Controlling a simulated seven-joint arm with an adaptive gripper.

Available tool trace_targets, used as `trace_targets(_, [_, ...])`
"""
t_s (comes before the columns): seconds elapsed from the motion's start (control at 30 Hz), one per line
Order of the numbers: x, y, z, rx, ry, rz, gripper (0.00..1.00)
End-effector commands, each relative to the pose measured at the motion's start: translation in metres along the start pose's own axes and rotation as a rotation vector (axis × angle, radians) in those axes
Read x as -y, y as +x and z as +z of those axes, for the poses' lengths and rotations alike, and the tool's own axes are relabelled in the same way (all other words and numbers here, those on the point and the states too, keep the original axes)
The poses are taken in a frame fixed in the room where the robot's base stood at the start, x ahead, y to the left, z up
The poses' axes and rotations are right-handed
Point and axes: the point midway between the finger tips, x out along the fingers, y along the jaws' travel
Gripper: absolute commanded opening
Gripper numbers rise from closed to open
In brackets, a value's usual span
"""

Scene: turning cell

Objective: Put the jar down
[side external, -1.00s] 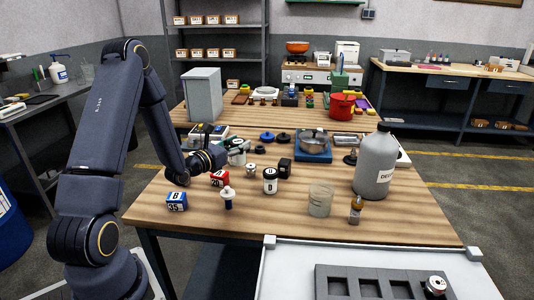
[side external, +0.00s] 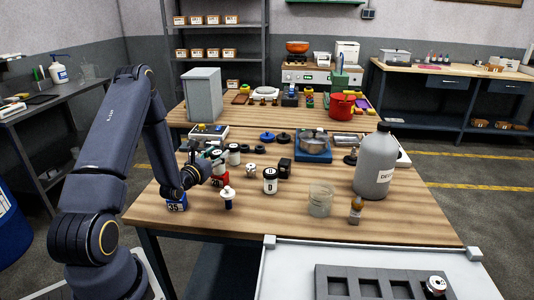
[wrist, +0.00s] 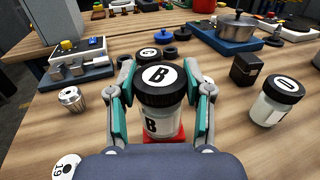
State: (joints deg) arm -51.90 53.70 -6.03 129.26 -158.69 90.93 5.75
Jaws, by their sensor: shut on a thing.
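The jar (wrist: 160,118), white with a black lid marked B, is upright between the teal fingers of my gripper (wrist: 160,110). My gripper is shut on it. In the side view my gripper (side external: 208,160) holds it near the table's left part. I cannot tell whether the jar touches the block.
Another jar (side external: 234,155) stands close behind. A jar marked 0 (side external: 270,182) stands to the right, with a black block (wrist: 246,70) behind it.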

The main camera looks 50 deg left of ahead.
Motion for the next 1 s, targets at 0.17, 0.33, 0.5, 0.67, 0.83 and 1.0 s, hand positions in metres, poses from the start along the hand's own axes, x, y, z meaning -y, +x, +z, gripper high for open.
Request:
trace_targets(0.17, [0.000, 0.000, -0.001, 0.000, -0.001, -0.001, 0.13])
trace_targets(0.33, [0.000, 0.000, -0.002, 0.000, -0.001, -0.001, 0.63])
trace_targets(0.5, [0.000, 0.000, -0.002, 0.000, -0.001, -0.001, 0.75])
trace_targets(0.67, [0.000, 0.000, -0.002, 0.000, -0.001, -0.001, 0.75])
trace_targets(0.83, [0.000, -0.003, 0.001, -0.001, -0.001, 0.000, 0.75])
trace_targets(1.0, [0.000, -0.031, 0.000, -0.005, -0.003, 0.001, 0.75])
